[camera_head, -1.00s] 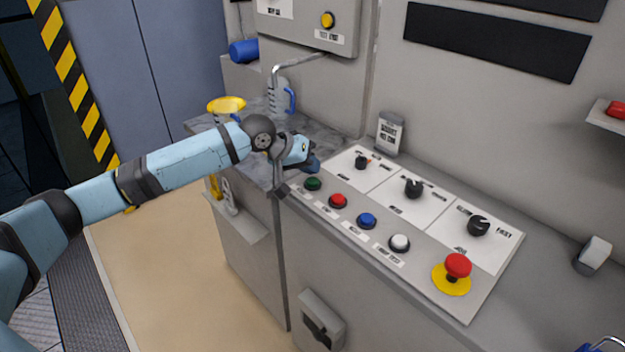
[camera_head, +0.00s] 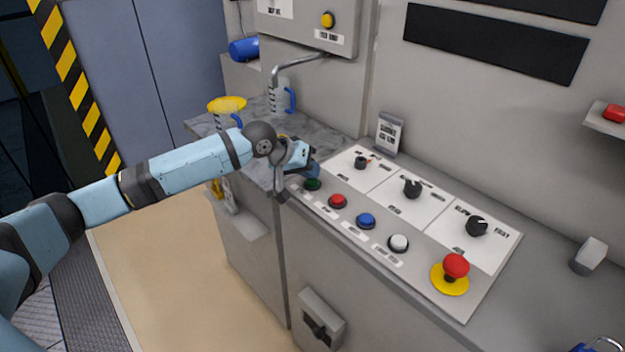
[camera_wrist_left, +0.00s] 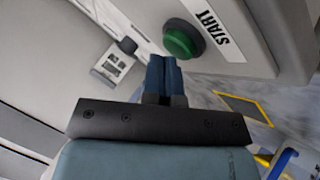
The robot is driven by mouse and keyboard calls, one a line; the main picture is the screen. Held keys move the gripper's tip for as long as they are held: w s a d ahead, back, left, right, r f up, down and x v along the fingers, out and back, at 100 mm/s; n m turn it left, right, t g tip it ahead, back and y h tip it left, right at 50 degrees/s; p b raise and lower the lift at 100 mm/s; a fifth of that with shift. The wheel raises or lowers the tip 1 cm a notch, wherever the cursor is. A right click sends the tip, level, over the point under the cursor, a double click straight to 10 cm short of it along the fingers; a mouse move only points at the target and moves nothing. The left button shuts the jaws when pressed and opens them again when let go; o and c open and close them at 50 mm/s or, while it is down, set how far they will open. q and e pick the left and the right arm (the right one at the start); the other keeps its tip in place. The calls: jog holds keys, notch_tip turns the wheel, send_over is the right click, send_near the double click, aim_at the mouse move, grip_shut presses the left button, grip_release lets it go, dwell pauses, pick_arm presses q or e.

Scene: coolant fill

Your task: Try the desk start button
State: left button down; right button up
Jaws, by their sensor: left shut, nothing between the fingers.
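The green start button (camera_head: 313,184) sits at the left end of the desk panel's front row of buttons. In the left wrist view the green button (camera_wrist_left: 183,40) stands beside a label reading START (camera_wrist_left: 214,35). My left gripper (camera_head: 312,171) is just above and behind the green button, its fingers shut and empty. In the left wrist view the shut blue fingertips (camera_wrist_left: 163,72) point close to the button; I cannot tell whether they touch it. My right gripper is not in view.
Red (camera_head: 338,201), blue (camera_head: 366,220) and white (camera_head: 399,243) buttons continue the row. A red emergency knob (camera_head: 455,266) stands on a yellow disc at the right. Behind the buttons are dark rotary knobs (camera_head: 413,188).

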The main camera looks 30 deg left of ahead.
pick_arm(q)
jog(key=shift+f, duration=0.35)
dwell(0.4)
jog(key=shift+r, duration=0.1)
jog(key=shift+r+p, duration=0.85)
jog(key=shift+p, duration=0.55)
notch_tip(320, 180, up, 5)
jog(key=p, duration=0.6)
jog(key=shift+r, duration=0.1)
